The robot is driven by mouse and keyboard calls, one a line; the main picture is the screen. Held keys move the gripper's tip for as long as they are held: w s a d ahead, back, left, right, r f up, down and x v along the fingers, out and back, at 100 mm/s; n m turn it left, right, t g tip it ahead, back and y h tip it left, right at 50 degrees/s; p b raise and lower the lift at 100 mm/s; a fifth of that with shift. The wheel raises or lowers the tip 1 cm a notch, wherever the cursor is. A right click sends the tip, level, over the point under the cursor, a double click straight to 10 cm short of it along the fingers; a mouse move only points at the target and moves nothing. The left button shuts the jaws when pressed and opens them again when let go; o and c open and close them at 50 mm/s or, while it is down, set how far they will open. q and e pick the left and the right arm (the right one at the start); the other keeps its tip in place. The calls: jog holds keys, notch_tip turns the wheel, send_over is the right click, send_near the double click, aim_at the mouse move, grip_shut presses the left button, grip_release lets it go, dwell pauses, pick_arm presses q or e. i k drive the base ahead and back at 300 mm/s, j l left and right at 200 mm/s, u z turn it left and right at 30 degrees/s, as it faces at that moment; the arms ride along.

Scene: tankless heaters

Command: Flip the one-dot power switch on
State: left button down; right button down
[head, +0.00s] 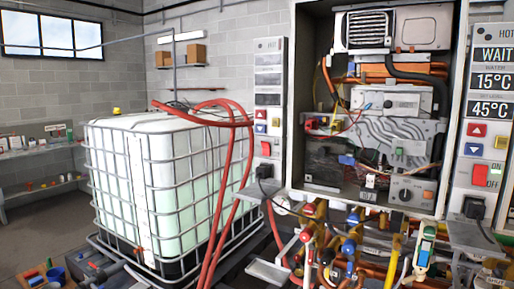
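Two control panels with power switches show. The left panel (268,85) has blank grey displays, a red and a blue button, a yellow button and a small switch (265,149) with red on it. The right panel (492,100) has lit displays reading WAIT, 15°C and 45°C. Its switch (487,174) shows a red face with lettering. Neither of my grippers can be made out in the head view.
An open heater cabinet (297,100) stands between the panels. Below it are crowded pipes and coloured valves (350,246). A caged white tank (165,185) stands left, with red hoses (228,165) running beside it. Black plugs (474,208) sit below the panels. Open floor shows at far left.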

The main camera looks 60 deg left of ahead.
aim_at(266, 148)
jog(key=u, duration=1.8)
